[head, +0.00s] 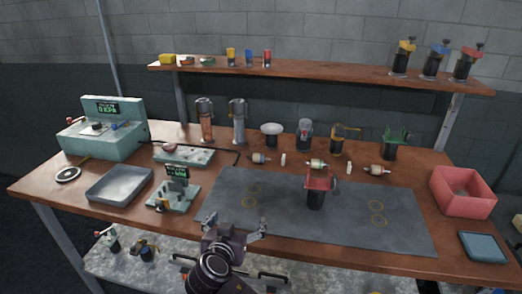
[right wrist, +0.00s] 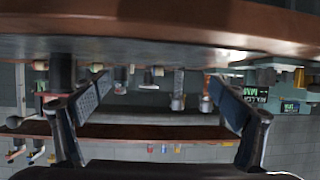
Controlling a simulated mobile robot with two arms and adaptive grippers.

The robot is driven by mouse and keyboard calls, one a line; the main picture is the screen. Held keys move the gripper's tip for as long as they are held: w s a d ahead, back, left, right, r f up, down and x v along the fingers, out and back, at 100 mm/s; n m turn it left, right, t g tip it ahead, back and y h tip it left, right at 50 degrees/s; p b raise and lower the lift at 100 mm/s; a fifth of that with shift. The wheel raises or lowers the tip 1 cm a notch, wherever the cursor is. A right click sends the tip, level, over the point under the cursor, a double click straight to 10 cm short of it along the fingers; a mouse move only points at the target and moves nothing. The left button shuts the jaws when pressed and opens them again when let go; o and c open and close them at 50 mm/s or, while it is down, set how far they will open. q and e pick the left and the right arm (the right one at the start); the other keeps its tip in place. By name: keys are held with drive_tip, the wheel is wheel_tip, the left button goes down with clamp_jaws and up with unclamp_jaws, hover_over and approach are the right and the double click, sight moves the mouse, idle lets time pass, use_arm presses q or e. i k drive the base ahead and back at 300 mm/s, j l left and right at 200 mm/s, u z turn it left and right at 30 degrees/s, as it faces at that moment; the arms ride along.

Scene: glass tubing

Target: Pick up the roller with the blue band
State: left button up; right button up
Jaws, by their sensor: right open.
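Several small rollers lie in a row along the back middle of the bench in the head view. The leftmost roller (head: 260,158) looks dark blue at its middle and seems to be the one with the blue band. Another roller (head: 316,163) has a greenish band, and one farther right (head: 376,170) looks brown-red. My right gripper (head: 236,227) is open and empty at the bench's front edge, well in front of the rollers. Its spread fingers also show in the right wrist view (right wrist: 160,103). That view is upside down, and I cannot pick out the blue-banded roller there. My left gripper is not in view.
A black stand with a red top (head: 316,190) rises from the grey mat (head: 280,215). A green meter stand (head: 172,190) and a grey tray (head: 120,184) are at left. A red bin (head: 463,205) is at right. A raised shelf (head: 320,72) spans the back.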

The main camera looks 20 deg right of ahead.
sight(257, 158)
drive_tip(key=i+l, duration=0.7)
drive_tip(key=i, duration=0.1)
